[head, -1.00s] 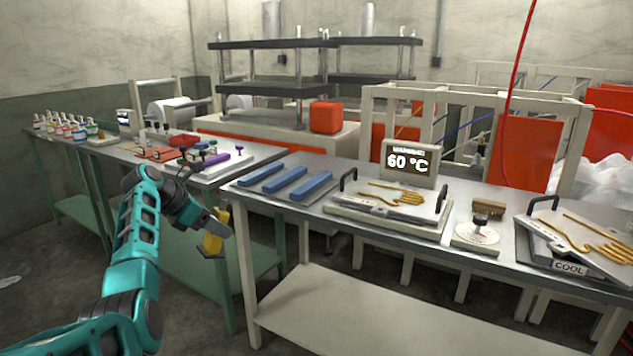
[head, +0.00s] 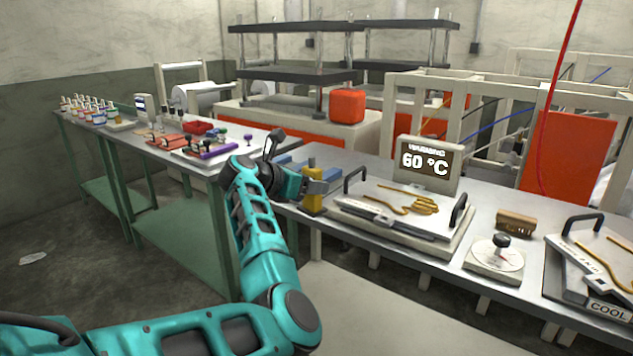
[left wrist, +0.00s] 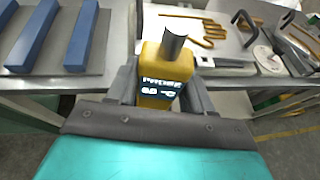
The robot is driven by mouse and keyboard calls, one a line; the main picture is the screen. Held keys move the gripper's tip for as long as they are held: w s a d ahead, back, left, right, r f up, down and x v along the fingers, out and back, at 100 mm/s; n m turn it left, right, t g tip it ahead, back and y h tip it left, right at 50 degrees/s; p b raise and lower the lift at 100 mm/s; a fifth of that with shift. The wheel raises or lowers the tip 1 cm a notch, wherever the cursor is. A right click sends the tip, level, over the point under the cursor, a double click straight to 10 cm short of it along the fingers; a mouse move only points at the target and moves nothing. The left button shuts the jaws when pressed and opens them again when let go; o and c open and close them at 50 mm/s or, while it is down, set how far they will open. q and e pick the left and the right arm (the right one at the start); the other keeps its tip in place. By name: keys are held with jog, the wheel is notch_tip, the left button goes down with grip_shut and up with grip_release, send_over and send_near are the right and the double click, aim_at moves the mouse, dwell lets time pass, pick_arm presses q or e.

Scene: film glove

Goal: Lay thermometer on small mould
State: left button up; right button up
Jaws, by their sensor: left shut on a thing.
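My left gripper (head: 313,188) is shut on a yellow handheld device, apparently the thermometer (head: 314,203). The left wrist view shows the thermometer (left wrist: 180,69) upright between the fingers of my left gripper (left wrist: 165,92), with a lit display and a dark cylinder on top. It is at the near edge of the metal table, just left of a flat mould (head: 373,189) with black handles and a gold hand shape. A similar mould (head: 568,275) lies at the far right, beside a COOL label. I cannot tell by label which is the small one. My right gripper is not in view.
A 60 °C sign (head: 429,164) stands behind the nearer mould. A dial gauge (head: 496,254) and a brown block (head: 516,222) lie between the moulds. Blue bars (left wrist: 82,36) lie left of the thermometer. A green table (head: 181,220) stands at the left.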

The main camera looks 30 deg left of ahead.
pick_arm(q)
jog(key=shift+s+r, duration=0.1)
jog(key=shift+s, duration=0.05)
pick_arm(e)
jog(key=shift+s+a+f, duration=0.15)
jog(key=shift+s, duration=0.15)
pick_arm(q)
jog(key=shift+a, duration=0.1)
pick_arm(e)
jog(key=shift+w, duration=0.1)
